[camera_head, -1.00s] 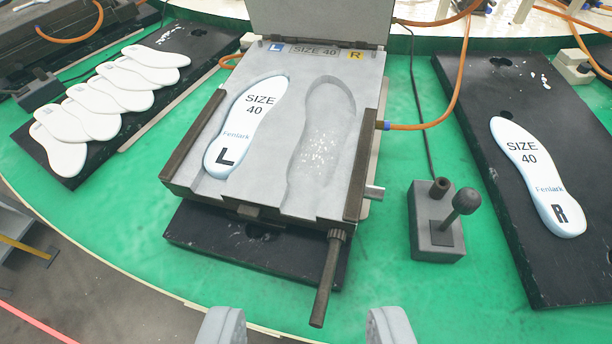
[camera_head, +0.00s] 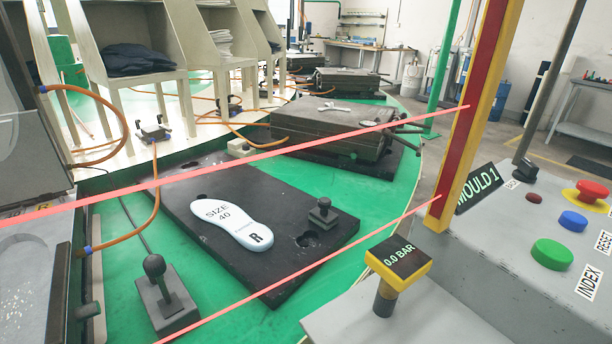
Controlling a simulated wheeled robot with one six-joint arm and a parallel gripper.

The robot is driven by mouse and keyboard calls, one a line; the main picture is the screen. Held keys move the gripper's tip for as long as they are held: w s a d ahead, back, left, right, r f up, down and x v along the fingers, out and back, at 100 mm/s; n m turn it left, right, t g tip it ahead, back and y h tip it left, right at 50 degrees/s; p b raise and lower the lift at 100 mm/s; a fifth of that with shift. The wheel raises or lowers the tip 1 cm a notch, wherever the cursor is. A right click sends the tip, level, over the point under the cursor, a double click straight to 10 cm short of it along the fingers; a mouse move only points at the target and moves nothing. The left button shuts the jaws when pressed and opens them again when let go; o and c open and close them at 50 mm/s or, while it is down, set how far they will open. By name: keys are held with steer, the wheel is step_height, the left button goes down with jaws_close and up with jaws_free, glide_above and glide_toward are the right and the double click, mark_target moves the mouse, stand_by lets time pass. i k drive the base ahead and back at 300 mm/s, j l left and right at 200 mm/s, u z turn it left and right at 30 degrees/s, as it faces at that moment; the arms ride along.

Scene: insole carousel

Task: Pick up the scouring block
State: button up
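A small dark block with a round knob on top (camera_head: 323,213) stands on the right part of a black plate (camera_head: 285,278). It may be the scouring block; nothing in the view labels it. A white insole marked SIZE 40 and R (camera_head: 218,211) lies on the same plate, to the left of the block and apart from it. My gripper does not show in this view, so its fingers and anything between them are hidden.
Two red beams (camera_head: 300,146) cross the view, ending at a red and yellow post (camera_head: 455,135). A lever box (camera_head: 166,302) is at lower left. A closed mould (camera_head: 335,123) lies behind.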

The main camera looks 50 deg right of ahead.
mark_target(321, 215)
steer(key=z, duration=1.25)
steer(key=u, duration=0.95)
steer(key=i+z, duration=0.2)
steer(key=z, duration=0.25)
steer(key=i+j+z, duration=0.15)
steer(key=z, duration=0.25)
steer(key=i+j+z, duration=0.15)
steer(key=z, duration=0.3)
steer(key=j, duration=0.1)
